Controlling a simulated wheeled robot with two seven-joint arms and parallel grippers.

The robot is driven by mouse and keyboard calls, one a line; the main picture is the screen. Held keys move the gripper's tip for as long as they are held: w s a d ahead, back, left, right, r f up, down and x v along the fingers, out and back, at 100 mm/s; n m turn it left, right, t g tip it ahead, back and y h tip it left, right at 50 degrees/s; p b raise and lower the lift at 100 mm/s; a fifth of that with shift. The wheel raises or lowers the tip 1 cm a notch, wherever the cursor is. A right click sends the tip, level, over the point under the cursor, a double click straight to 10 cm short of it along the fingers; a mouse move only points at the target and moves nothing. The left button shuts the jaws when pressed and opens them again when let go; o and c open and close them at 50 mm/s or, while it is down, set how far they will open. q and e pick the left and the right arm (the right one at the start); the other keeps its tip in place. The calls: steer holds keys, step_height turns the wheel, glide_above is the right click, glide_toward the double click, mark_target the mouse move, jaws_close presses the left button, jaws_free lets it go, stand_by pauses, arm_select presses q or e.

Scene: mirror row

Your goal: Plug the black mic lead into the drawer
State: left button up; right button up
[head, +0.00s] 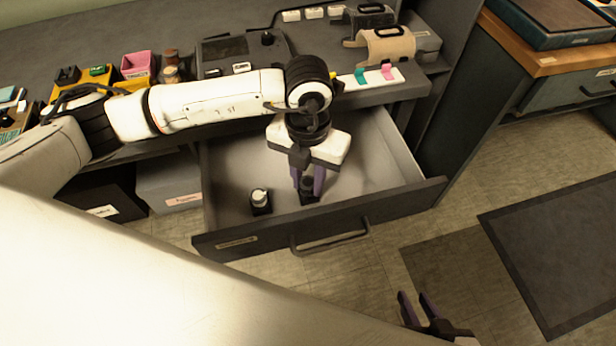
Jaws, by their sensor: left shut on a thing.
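The drawer (385,182) is pulled open below the counter. My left gripper (309,184) reaches down into it from above, near its front wall. Its purple fingers are shut on a small black piece (309,196), which I take for the black mic lead; the fingers partly hide it. The piece is low at the drawer floor, and I cannot tell whether it is seated in anything. To its left on the drawer floor stands a small black block with a white round top (260,200). My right gripper (416,298) is open and empty over the floor, in front of the drawer.
The drawer handle (330,240) sticks out at the front. On the counter are a pink box (137,65), a white strip with teal and pink clips (370,77), and a beige rounded holder (388,46). The drawer's right part is clear. A dark mat (560,250) lies on the floor.

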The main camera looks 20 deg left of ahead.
arm_select(q)
steer(key=shift+f, duration=0.3)
steer(key=o, duration=1.1)
steer(key=shift+r, duration=0.25)
step_height(320, 180, up, 9)
steer(key=shift+f, duration=0.1)
steer(key=shift+r, duration=0.55)
